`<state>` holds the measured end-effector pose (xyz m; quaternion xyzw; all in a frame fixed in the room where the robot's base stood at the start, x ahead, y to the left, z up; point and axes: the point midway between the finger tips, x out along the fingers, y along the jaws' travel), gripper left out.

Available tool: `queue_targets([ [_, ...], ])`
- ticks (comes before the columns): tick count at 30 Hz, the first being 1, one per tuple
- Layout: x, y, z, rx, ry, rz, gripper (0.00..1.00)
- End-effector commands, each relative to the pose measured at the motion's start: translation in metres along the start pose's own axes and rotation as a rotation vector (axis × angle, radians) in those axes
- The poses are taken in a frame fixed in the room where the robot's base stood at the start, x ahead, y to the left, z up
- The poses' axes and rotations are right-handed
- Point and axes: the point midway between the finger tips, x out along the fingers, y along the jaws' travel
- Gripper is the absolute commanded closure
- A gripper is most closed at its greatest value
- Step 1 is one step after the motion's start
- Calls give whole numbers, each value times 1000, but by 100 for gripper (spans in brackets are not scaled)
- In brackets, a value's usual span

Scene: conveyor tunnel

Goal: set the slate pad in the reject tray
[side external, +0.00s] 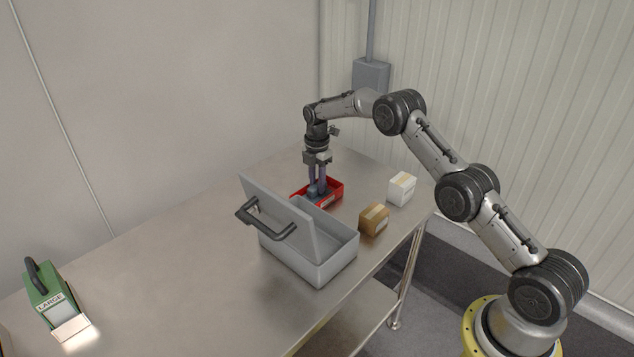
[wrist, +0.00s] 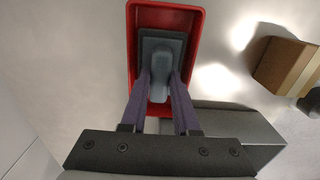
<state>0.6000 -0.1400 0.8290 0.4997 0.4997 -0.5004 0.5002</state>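The slate pad (wrist: 153,42) is a blue-grey rectangular plate with a raised grip on top. It lies within the outline of the red reject tray (wrist: 134,55), inside its walls. In the side view the pad (side external: 313,194) shows low in the red tray (side external: 336,190), partly hidden by the fingers and the raised grey lid. My gripper (wrist: 161,85) points down over the tray, with one finger on each side of the pad's raised grip and no clear gap. Whether the pad's underside touches the tray floor is hidden.
A grey case (side external: 325,262) with its lid (side external: 278,212) raised stands right beside the tray. A brown carton (side external: 373,220) and a white carton (side external: 402,188) stand to the right. A green case (side external: 45,295) marked LARGE is far left.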

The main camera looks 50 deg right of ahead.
Motion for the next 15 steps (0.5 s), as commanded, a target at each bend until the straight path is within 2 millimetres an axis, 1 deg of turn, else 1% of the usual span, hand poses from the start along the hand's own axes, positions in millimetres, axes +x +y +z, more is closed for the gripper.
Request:
queue_targets([
  [1, 0, 0, 0, 0, 0, 0, 64],
  [3, 0, 0, 0, 0, 0, 0, 51],
  [5, 0, 0, 0, 0, 0, 0, 41],
  [15, -3, 0, 0, 0, 0, 1, 41],
])
